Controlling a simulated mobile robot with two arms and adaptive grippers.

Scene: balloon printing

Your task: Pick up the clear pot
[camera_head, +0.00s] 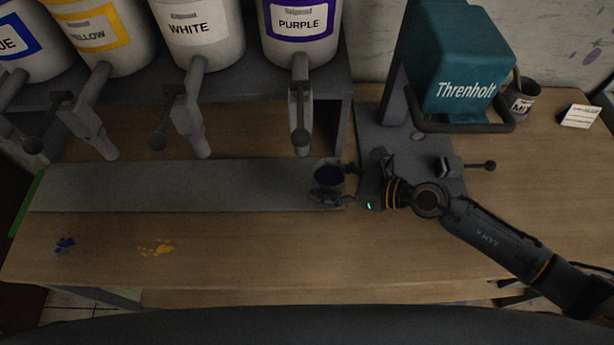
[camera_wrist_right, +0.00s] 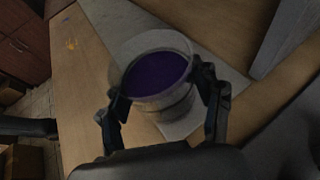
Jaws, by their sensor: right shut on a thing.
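The clear pot (camera_wrist_right: 157,72) is a see-through round cup holding purple paint. In the right wrist view it sits between the two fingers of my right gripper (camera_wrist_right: 163,100), which are closed on its sides. In the head view the pot (camera_head: 328,175) shows dark purple from above, at the right end of the grey strip, below the purple dispenser. My right gripper (camera_head: 335,183) reaches it from the right. I cannot tell whether the pot touches the strip or is lifted. My left gripper is not in view.
Dispensers labelled yellow (camera_head: 100,38), white (camera_head: 197,28) and purple (camera_head: 299,28) stand at the back, with a blue one at far left. The teal Threnholt machine (camera_head: 462,75) stands right. A mug (camera_head: 523,98) is beside it. Paint splashes mark the open wooden table front (camera_head: 250,245).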

